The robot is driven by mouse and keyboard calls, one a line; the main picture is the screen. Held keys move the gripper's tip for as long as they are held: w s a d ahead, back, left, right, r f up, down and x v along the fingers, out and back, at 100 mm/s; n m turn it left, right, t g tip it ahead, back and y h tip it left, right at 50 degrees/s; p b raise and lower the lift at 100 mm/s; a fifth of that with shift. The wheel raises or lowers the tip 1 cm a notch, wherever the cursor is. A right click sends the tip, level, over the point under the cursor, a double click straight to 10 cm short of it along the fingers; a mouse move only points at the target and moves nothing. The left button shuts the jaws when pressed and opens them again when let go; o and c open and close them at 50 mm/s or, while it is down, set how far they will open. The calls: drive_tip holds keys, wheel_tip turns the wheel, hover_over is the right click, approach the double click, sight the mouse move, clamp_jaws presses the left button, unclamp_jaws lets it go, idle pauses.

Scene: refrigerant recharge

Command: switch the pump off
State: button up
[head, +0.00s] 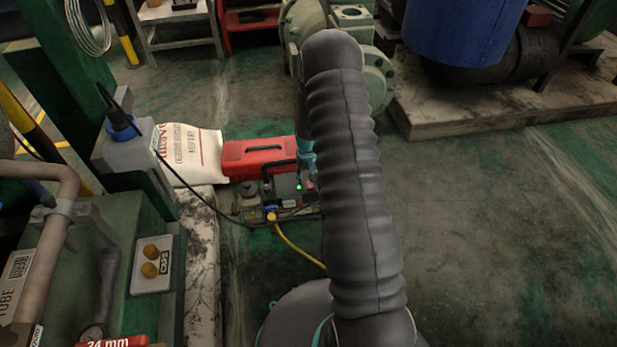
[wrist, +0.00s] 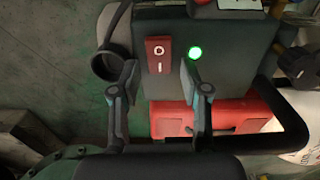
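The pump (head: 284,188) stands on the floor, partly hidden by my arm in the head view. In the wrist view the dark pump housing (wrist: 228,62) fills the top middle. A red rocker switch (wrist: 158,55), marked O and I, is on its face. A green light (wrist: 195,53) beside the switch is lit, and this light also shows in the head view (head: 299,187). My gripper (wrist: 159,76) is open and empty, with one fingertip to each side of the switch. I cannot tell whether the fingertips touch the housing. Which way the rocker is pressed is unclear.
A red case (head: 252,158) lies behind the pump, beside a white sack (head: 188,150). A black cable and a yellow hose (head: 297,248) run to the pump. A black pump handle (wrist: 297,130) curves at the right in the wrist view. Green floor lies open to the right.

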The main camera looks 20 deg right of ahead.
clamp_jaws()
drive_tip(key=shift+s+b, duration=0.1)
drive_tip(key=shift+b, duration=0.2)
drive_tip(key=t+b, duration=0.1)
drive_tip(key=b, duration=0.1)
drive_tip(key=t+b, duration=0.1)
drive_tip(key=b, duration=0.1)
drive_tip(key=shift+s+a+f+t+h, duration=0.1)
drive_tip(key=shift+s+f+t+h, duration=0.05)
drive_tip(key=shift+s+t+h, duration=0.15)
drive_tip(key=shift+r+t+b, duration=0.3)
drive_tip(key=shift+t+b, duration=0.05)
drive_tip(key=shift+t, duration=0.05)
drive_tip(key=shift+o, duration=1.4)
unclamp_jaws()
